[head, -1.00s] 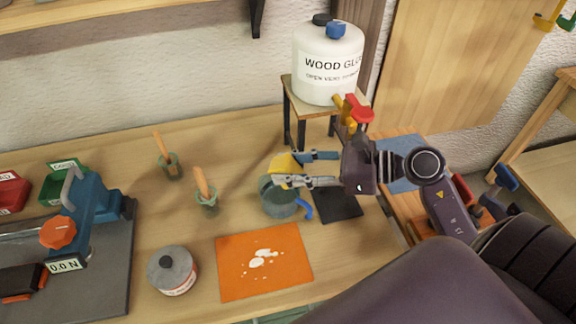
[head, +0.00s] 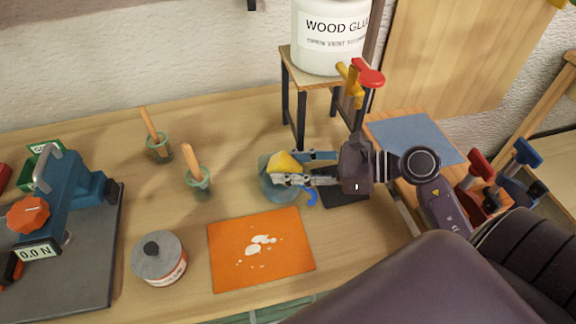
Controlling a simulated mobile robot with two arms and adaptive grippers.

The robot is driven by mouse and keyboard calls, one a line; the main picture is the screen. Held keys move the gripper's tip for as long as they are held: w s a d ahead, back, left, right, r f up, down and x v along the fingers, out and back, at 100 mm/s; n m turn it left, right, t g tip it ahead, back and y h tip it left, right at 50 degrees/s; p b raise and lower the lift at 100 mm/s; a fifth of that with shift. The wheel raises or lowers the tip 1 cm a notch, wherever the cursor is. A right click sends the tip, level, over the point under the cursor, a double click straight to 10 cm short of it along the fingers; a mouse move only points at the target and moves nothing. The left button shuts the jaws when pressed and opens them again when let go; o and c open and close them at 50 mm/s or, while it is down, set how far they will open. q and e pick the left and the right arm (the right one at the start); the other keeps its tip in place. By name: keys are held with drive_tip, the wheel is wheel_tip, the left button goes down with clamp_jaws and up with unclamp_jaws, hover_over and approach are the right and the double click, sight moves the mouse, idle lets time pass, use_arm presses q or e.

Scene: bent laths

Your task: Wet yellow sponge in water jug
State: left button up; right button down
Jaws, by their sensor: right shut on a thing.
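The yellow sponge (head: 284,162) is between the fingertips of my right gripper (head: 287,169), which is shut on it. The water jug (head: 268,187) is a grey-green round vessel with a blue handle (head: 310,197), standing on the bench. The sponge and fingers are over the jug's opening and cover part of it. I cannot tell whether the sponge touches water. My left gripper does not show.
An orange sheet (head: 258,249) with white blobs lies in front of the jug. A grey-lidded tin (head: 160,261) and two small pots with wooden handles (head: 199,182) stand left. A white wood glue container (head: 328,40) sits on a stand behind.

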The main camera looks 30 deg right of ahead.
sight(289, 162)
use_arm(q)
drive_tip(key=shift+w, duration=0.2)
use_arm(e)
drive_tip(key=shift+s+f, duration=0.15)
drive_tip(key=shift+f, duration=0.4)
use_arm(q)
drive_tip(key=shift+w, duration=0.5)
